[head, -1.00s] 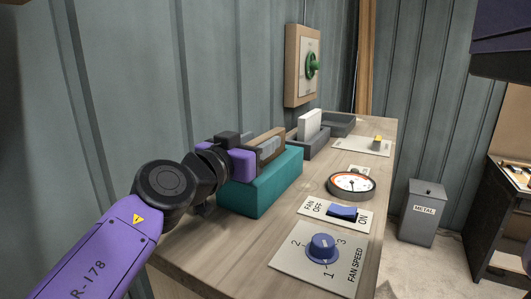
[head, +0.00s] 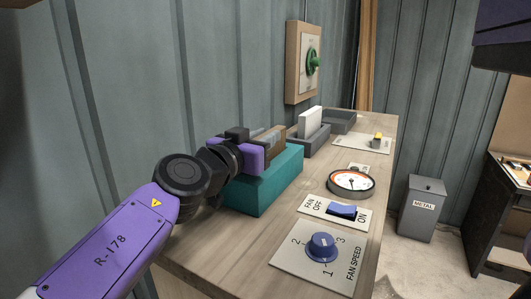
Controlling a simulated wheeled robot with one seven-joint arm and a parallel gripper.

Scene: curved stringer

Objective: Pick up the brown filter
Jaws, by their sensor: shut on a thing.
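The brown filter (head: 275,140) stands upright at the teal holder (head: 270,188) on the bench, with its upper part showing above the holder's top. My gripper (head: 262,143) reaches in from the left and is shut on the brown filter. The purple and black gripper body hides the near side of the filter. I cannot tell whether the filter's lower edge is still seated in the holder.
Behind it are a grey holder (head: 318,144) with a white filter (head: 310,122) and an empty-looking grey tray (head: 342,123). A gauge (head: 351,183), fan switch (head: 341,211) and blue knob (head: 322,247) lie right. The corrugated wall (head: 240,70) is close on the left.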

